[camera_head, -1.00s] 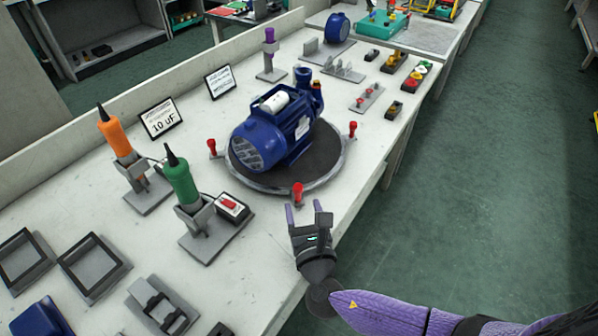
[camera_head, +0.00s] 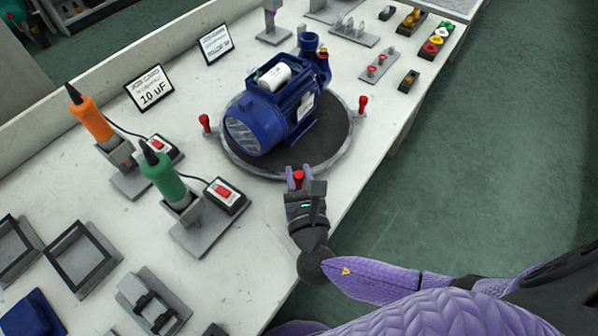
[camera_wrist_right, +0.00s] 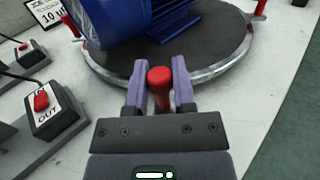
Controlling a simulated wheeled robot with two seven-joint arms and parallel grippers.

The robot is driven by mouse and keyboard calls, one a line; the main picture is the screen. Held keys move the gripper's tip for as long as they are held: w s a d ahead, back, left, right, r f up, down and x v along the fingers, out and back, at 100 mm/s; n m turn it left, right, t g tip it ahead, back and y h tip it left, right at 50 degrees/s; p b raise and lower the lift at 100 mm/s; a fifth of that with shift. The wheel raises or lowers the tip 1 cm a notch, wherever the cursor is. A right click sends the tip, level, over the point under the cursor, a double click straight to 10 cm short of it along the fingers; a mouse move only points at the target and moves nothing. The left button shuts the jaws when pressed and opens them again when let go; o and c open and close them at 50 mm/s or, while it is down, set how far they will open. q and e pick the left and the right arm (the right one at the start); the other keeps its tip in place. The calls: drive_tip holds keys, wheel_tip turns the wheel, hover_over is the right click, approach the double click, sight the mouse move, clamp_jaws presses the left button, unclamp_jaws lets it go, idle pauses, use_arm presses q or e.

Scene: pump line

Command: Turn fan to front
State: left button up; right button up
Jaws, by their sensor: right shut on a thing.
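A blue pump motor (camera_head: 270,117) lies on a round dark turntable (camera_head: 325,140) with a grey metal rim. Its grilled fan end (camera_head: 242,137) faces the lower left in the head view. The rim carries red-topped handles at the left (camera_head: 205,124), the right (camera_head: 362,105) and the near side (camera_head: 298,178). My right gripper (camera_head: 298,180) is at the near handle. In the right wrist view its purple fingers stand on both sides of the red handle (camera_wrist_right: 160,88), shut on it. My left gripper is not in view.
Green (camera_head: 168,176) and orange (camera_head: 92,119) tools stand in grey holders left of the turntable, with red-switch boxes (camera_head: 225,195) beside them. A 10 uF sign (camera_head: 150,90) stands behind. The bench's right edge is close to my right arm.

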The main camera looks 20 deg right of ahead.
clamp_jaws()
idle(0.3)
idle(0.6)
